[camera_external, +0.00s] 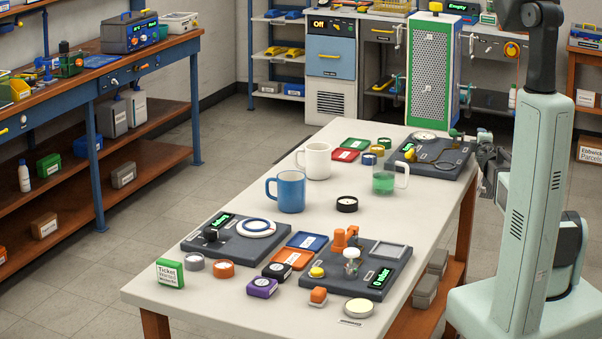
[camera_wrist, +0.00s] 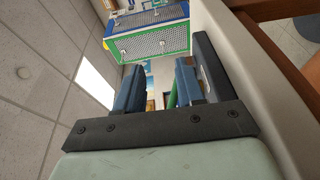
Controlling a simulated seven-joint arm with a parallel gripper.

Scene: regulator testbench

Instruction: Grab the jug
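A clear jug (camera_external: 383,183) with green liquid and a handle on its right stands upright on the white table, toward its right edge in the external view. A blue mug (camera_external: 291,192) and a white mug (camera_external: 317,161) stand to its left. My gripper (camera_external: 490,160) is beyond the table's right edge, to the right of the jug and apart from it; my arm partly hides it. In the wrist view my gripper (camera_wrist: 158,78) shows two fingers apart, with nothing held between them. I cannot clearly make out the jug in the wrist view.
A dark panel (camera_external: 463,158) lies behind the jug, with small round tins (camera_external: 369,159) near it. A black tin (camera_external: 347,204) is in front of the jug to the left. Two more dark panels (camera_external: 205,246) (camera_external: 340,289) lie at the near end. The tabletop (camera_external: 425,205) right of the jug is bare.

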